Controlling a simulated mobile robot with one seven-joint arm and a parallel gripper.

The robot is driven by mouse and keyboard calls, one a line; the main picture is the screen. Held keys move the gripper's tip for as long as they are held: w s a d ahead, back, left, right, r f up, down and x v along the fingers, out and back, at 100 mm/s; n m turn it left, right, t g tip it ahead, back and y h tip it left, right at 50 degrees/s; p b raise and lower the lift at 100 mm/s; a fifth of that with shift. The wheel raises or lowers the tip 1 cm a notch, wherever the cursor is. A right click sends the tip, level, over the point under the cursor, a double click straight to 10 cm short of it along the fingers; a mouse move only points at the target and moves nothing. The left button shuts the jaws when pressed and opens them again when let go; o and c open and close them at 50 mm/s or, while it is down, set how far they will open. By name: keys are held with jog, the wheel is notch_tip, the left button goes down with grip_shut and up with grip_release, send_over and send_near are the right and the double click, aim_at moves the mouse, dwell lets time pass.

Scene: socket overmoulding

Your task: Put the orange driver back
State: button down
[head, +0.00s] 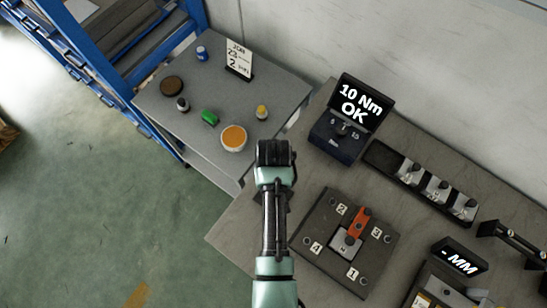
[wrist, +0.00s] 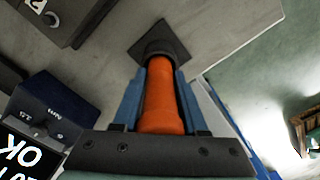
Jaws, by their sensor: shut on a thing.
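My gripper (wrist: 160,98) is shut on the orange driver (wrist: 163,105), its two blue fingers on either side of the handle. The driver's far end has a dark collar that lines up with a dark square holder (wrist: 178,45) on the bench. I cannot tell whether the driver is inside the holder or just above it.
The torque tester (head: 340,132) reads "10 Nm OK" just right of my gripper. A dark fixture plate (head: 325,215) with an orange piece lies in front. A grey side table (head: 170,125) holds an orange-filled bowl (head: 233,138) and several small items. A rack (head: 385,160) stands right.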

jog(key=shift+w, duration=0.1)
jog(key=shift+f, duration=0.1)
jog(key=shift+c, duration=2.2)
grip_release()
